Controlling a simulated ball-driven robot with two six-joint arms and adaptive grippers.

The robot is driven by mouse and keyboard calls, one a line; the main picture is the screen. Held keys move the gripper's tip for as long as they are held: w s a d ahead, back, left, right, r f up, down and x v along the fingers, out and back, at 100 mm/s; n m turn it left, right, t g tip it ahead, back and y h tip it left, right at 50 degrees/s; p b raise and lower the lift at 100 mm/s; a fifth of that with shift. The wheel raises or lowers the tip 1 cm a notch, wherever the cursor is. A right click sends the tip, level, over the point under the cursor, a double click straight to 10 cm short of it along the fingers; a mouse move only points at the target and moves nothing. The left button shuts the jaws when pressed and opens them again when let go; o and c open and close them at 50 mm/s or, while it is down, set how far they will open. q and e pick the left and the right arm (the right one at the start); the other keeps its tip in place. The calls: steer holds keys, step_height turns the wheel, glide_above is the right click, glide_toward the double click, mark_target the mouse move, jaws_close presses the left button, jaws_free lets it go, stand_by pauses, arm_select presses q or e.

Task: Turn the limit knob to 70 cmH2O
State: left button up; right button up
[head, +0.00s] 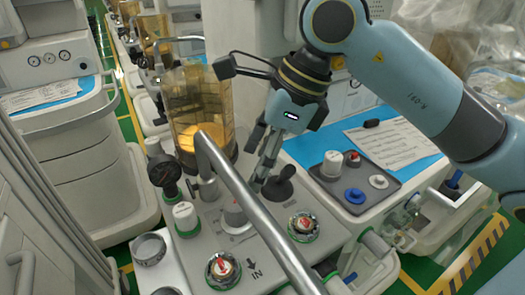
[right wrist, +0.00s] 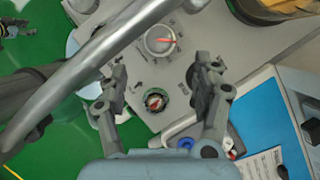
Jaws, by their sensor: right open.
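A pale round knob (head: 234,212), which looks like the limit knob, stands on the grey cart top, partly hidden behind a bent metal tube. In the right wrist view a white knob with a red pointer (right wrist: 160,40) sits on a marked dial, beyond the fingertips. Its scale is too small to read. My right gripper (head: 262,172) points down just above and right of the pale knob in the head view. In the right wrist view its two fingers (right wrist: 162,75) are spread wide with nothing between them. My left gripper is not in view.
The metal tube (head: 250,205) crosses in front of the knob. A clear canister (head: 201,110) stands behind. A white knob (head: 185,216), two round valves (head: 304,226) (head: 223,269) and a black stub (head: 279,187) stand close by. A grey tray (head: 352,180) with small knobs lies right.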

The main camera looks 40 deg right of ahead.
mark_target(236, 203)
steer(key=shift+v, duration=0.85)
steer(key=w+a+f+n+g, duration=0.1)
steer(key=f+n, duration=0.2)
steer(key=w+a+f+n+g+y+b, duration=0.1)
steer(key=f+n, duration=0.2)
steer(key=f, duration=0.1)
steer(key=w+a+f+n+g+b, duration=0.1)
steer(key=f+n, duration=0.1)
steer(key=f, duration=0.2)
steer(key=shift+w+a+f+n, duration=0.15)
steer(key=shift+w+f+n, duration=0.15)
steer(key=shift+n, duration=0.1)
steer(key=shift+r, duration=0.1)
steer(key=shift+y, duration=0.3)
steer(key=c, duration=1.2)
